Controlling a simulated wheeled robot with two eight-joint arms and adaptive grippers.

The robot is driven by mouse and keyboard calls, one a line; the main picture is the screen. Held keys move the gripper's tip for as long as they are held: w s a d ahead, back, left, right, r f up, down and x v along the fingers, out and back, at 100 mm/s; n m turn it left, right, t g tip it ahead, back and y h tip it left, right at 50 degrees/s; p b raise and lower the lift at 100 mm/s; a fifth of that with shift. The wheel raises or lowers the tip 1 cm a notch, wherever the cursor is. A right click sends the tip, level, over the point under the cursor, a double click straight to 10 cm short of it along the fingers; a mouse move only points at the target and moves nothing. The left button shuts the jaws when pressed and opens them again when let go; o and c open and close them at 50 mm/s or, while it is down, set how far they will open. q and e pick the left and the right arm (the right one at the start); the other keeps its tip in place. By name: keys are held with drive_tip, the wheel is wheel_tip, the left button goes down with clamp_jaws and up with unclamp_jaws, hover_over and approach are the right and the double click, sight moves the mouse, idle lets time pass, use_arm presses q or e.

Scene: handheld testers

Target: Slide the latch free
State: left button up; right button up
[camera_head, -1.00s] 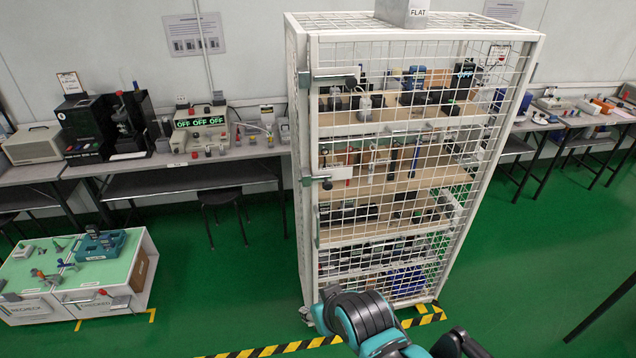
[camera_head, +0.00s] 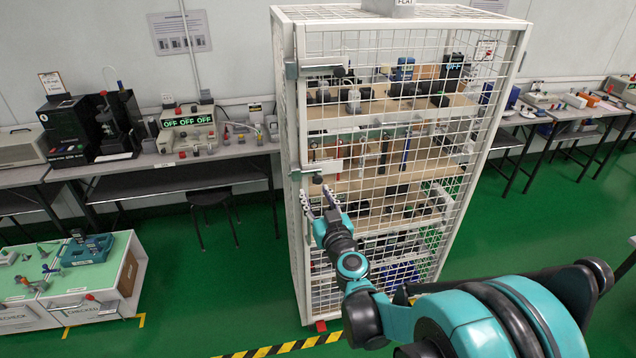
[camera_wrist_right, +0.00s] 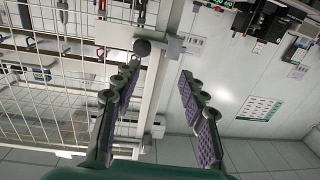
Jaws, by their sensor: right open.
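The tall white mesh cage (camera_head: 420,18) has two latches on its left front edge. The upper latch (camera_head: 312,71) is a grey bar with a dark knob. The lower latch (camera_head: 328,168) is a pale bar with a dark knob. My right gripper (camera_head: 316,191) is open and empty just below the lower latch, fingers pointing up toward it. In the right wrist view, a round black knob (camera_wrist_right: 142,47) on a pale latch plate (camera_wrist_right: 168,46) sits just beyond the fingertips of my right gripper (camera_wrist_right: 160,68), nearer the left finger. I cannot tell whether they touch. My left gripper is out of view.
Shelves inside the cage hold many devices behind the mesh. A bench (camera_head: 110,168) with instruments stands at the left, and another (camera_head: 570,113) at the right. A low green-topped cabinet (camera_head: 100,275) stands at the lower left.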

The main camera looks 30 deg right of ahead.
sight(318, 180)
drive_tip(key=shift+m+h, duration=0.5)
drive_tip(key=shift+h, duration=0.3)
drive_tip(key=w+d, duration=0.1)
drive_tip(key=w, duration=0.1)
drive_tip(key=w+d+b, duration=0.1)
drive_tip(key=w+d, duration=0.1)
drive_tip(key=w, duration=0.1)
drive_tip(key=w+d+f, duration=0.1)
drive_tip(key=w, duration=0.1)
drive_tip(key=shift+w+d+b, duration=0.15)
drive_tip(key=shift+w+b, duration=0.15)
drive_tip(key=shift+b, duration=0.05)
